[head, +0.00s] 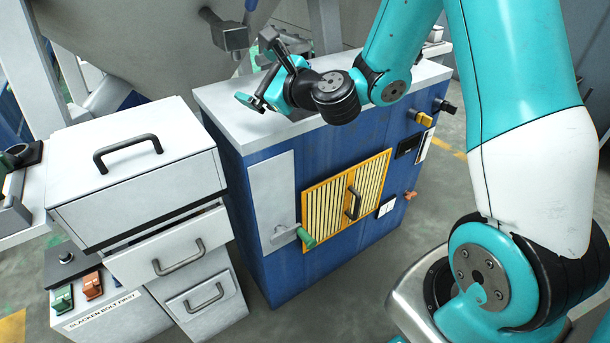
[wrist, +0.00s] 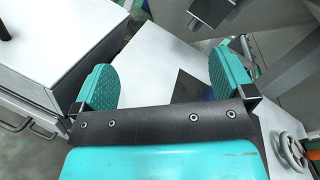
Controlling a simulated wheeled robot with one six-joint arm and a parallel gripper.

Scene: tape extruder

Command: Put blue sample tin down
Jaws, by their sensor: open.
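My gripper (head: 262,78) is over the left end of the white top (head: 225,108) of the blue cabinet. In the wrist view my gripper (wrist: 160,78) shows two teal finger pads spread wide apart, with nothing held between them. A dark, bluish patch (wrist: 188,88) lies beyond the pads on the pale surface, near the right pad; I cannot tell whether it is the tin, a shadow or a marking. No blue sample tin can be made out for certain in either view.
The blue cabinet (head: 270,200) has a yellow slatted door (head: 330,200) and a green-knobbed lever (head: 306,237). A white drawer unit (head: 135,185) stands left of it, one drawer partly open. A grey hopper (head: 150,40) is behind. In the wrist view a handwheel (wrist: 290,150) is at lower right.

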